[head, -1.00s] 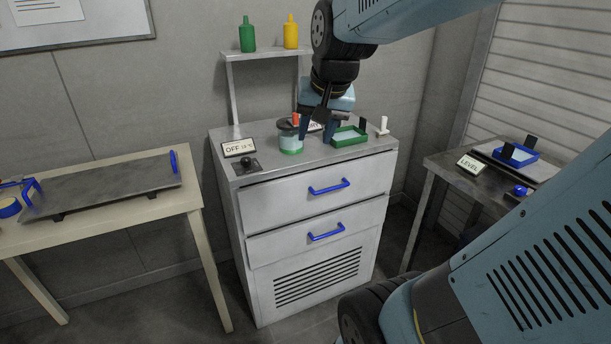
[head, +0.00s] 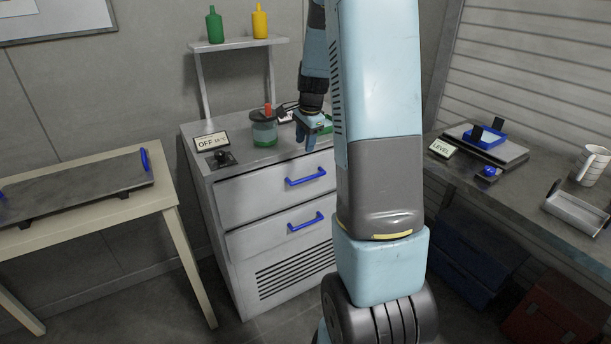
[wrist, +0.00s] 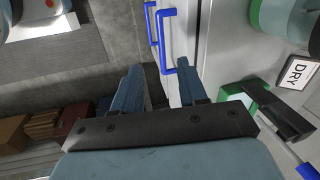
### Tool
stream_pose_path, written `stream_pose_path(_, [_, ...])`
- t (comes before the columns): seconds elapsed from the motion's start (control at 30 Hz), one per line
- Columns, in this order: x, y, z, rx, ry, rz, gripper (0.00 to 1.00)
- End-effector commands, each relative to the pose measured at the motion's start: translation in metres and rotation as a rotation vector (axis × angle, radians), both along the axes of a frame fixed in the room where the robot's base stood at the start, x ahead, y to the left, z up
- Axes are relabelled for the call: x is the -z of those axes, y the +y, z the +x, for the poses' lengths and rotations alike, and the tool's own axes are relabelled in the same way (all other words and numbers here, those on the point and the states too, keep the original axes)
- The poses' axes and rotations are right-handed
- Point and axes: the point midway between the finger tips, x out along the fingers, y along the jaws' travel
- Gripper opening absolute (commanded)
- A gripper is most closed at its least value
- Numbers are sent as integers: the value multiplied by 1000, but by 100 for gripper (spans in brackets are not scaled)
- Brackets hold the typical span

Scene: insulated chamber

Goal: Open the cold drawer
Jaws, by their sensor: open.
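The grey-white drawer cabinet (head: 222,202) stands at centre with two shut drawers. The upper drawer has a blue handle (head: 306,176), and the lower drawer has another blue handle (head: 306,222). Neither drawer front carries a label that I can see. My gripper (head: 306,139) is open and empty near the cabinet's top front edge, above the upper handle. In the wrist view my gripper (wrist: 157,68) has its fingers apart, pointing down the cabinet front. The nearer handle (wrist: 165,40) appears just beyond the fingertips, without clear contact. My arm hides the cabinet's right side in the head view.
A table (head: 165,190) stands left and a workbench (head: 520,185) right. Floor shows before the cabinet's left side.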

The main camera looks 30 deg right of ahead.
Motion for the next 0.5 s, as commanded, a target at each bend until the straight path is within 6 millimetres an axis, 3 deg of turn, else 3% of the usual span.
stream_pose_path(0.2, [24, -16, 10, 82, 19, 13, 42])
stream_pose_path(0.5, [56, -17, 15, 90, 22, 15, 42])
